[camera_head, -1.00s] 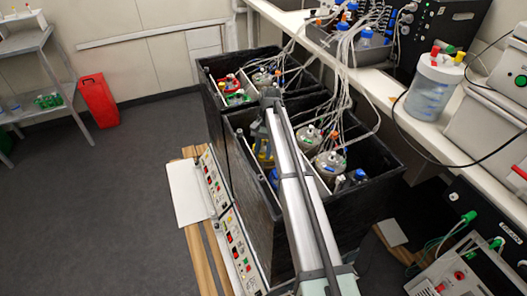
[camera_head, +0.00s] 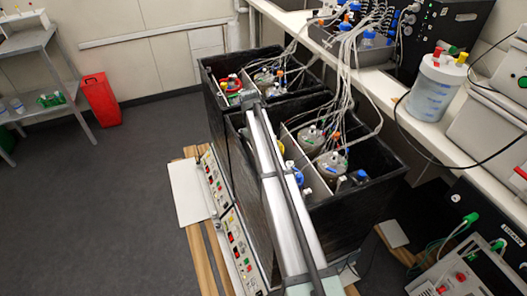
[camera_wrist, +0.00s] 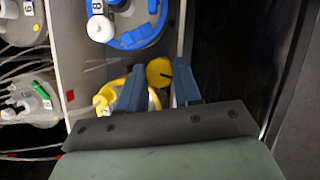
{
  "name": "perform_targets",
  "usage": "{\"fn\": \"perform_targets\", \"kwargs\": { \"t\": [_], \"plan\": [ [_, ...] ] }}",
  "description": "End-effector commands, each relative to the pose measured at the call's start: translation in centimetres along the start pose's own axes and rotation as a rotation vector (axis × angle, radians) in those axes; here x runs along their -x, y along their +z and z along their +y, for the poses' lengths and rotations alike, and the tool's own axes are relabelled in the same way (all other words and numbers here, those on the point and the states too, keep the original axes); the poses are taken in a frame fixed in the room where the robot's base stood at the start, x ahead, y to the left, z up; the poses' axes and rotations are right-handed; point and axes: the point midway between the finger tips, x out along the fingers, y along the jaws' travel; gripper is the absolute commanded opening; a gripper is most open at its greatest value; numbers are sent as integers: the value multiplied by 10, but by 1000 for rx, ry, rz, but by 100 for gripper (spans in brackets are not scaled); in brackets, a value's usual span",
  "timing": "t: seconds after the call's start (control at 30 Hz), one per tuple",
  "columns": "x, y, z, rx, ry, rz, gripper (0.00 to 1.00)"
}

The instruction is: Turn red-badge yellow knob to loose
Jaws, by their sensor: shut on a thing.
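The yellow knob (camera_wrist: 159,71) is a round disc with a dark line on it, in the middle of the wrist view. My gripper (camera_wrist: 158,84) has one finger on each side of it and is shut on it. The lower part of the knob is hidden by the fingers and the yellow part behind. A small red badge (camera_wrist: 70,95) sits on the pale divider wall to the left. A yellow-rimmed vessel top (camera_wrist: 113,92) lies beside and partly under the left finger.
A blue-rimmed vessel (camera_wrist: 135,22) stands just above the knob. Grey-lidded vessels (camera_wrist: 32,103) with tubes stand left of the divider (camera_wrist: 88,45). The dark tub wall (camera_wrist: 235,55) is close on the right. Many tubes (camera_head: 347,80) rise from the black tubs in the head view.

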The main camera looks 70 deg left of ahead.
Motion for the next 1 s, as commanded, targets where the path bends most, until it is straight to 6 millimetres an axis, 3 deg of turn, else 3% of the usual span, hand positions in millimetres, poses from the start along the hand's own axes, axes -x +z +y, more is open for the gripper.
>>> {"fn": "perform_targets", "kwargs": {
  "t": [0.4,1.0],
  "plan": [
    [-1,1,-1,194,80,1,3],
    [-1,0,-2,230,94,1,3]
  ]
}}
